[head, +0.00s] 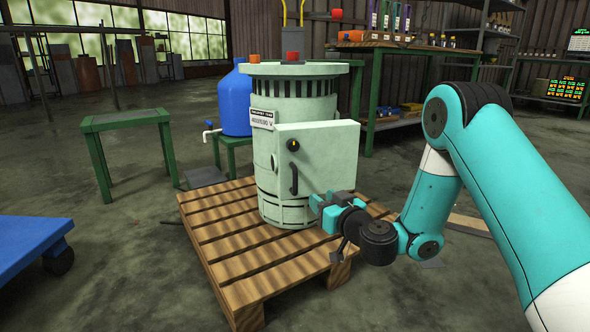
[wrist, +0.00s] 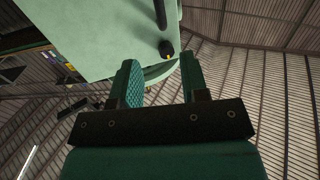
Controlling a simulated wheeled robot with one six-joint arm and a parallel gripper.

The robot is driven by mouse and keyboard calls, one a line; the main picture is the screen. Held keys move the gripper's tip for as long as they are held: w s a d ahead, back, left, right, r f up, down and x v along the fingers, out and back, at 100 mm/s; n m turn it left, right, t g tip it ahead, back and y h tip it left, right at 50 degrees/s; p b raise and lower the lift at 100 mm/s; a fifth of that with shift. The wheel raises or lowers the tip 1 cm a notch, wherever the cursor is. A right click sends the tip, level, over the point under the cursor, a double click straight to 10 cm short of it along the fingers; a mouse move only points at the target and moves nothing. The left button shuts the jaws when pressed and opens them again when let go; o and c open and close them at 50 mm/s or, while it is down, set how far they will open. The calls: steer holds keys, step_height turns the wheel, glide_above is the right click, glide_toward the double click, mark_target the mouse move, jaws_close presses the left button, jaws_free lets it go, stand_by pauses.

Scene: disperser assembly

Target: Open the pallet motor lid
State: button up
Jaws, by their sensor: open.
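The pale green motor (head: 290,95) stands upright on a wooden pallet (head: 235,270). Its square lid (head: 325,160) is on the front, with a black knob and a black vertical handle (head: 293,178). I cannot tell whether the lid is ajar. My gripper (head: 318,202) is open at the lid's lower edge, just below and right of the handle. In the wrist view the lid (wrist: 100,38) fills the upper left. A black handle part (wrist: 160,12) and a dark knob-like end show above the two parted fingers (wrist: 158,66). No object is visibly held between the fingers.
A blue barrel (head: 235,100) stands behind left of the motor. A green table (head: 125,120) is at left and a blue cart (head: 30,245) at front left. A workbench (head: 390,45) with shelves stands behind. Floor between the cart and pallet is largely clear.

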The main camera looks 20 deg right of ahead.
mark_target(296, 179)
steer(key=p+x, duration=0.5)
steer(key=x, duration=0.8)
steer(key=shift+w+a, duration=0.1)
steer(key=shift+w+r, duration=0.1)
steer(key=shift+w, duration=0.4)
jaws_close()
